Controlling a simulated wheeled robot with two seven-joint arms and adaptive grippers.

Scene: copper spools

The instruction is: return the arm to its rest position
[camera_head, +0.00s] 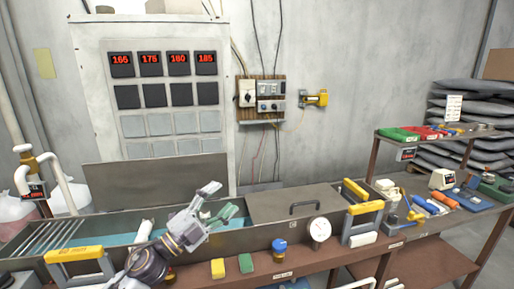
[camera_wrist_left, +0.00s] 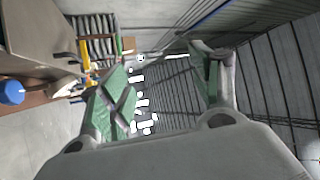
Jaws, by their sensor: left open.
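My left gripper (camera_head: 222,203) reaches in from the lower left in the head view. It is raised over the long metal trough (camera_head: 262,237) with its fingers pointing up and to the right. In the left wrist view its two green-padded fingers (camera_wrist_left: 165,88) stand wide apart with nothing between them. The left arm bends above the front edge of the trough. My right gripper does not show clearly in either view.
The trough has yellow handles (camera_head: 74,254), a flat lid (camera_head: 296,203) and a round gauge (camera_head: 320,229). A control cabinet (camera_head: 160,101) stands behind. A tool-covered shelf bench (camera_head: 440,205) is at right.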

